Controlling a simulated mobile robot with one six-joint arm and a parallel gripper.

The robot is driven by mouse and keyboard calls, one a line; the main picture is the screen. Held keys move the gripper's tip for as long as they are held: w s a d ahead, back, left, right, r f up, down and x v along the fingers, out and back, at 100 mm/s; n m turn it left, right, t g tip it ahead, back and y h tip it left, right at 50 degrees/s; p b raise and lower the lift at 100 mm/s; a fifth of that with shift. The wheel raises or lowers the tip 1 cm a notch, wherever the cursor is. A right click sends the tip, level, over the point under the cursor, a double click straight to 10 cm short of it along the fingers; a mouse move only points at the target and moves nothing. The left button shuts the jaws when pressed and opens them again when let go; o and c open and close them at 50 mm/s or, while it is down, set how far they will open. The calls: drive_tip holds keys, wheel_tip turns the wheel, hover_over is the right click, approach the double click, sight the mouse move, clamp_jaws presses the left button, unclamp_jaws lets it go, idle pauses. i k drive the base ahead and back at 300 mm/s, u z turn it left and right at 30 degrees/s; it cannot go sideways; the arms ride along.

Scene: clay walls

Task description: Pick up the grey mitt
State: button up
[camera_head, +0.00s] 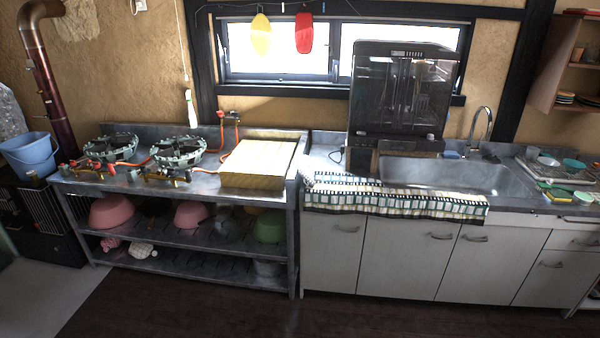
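On the bottom shelf of the metal stove table, at its left end, lies a small pale, whitish-grey, spotted thing (142,250) that may be the grey mitt. It is too small to be sure of its shape. A pink spotted thing (110,244) of similar size lies just left of it. A yellow mitt-like piece (261,34) and a red one (304,33) hang in front of the window. My gripper is not in this view.
The stove table (220,187) carries two burners and a wooden board (258,163); pink bowls (112,211) and a green bowl (270,228) sit on its middle shelf. A sink counter (520,205) stands right. The dark floor (200,305) in front is clear.

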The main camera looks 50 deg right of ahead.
sight(306, 165)
drive_tip(key=z, duration=0.15)
drive_tip(key=i, duration=0.9)
drive_tip(key=u, duration=0.05)
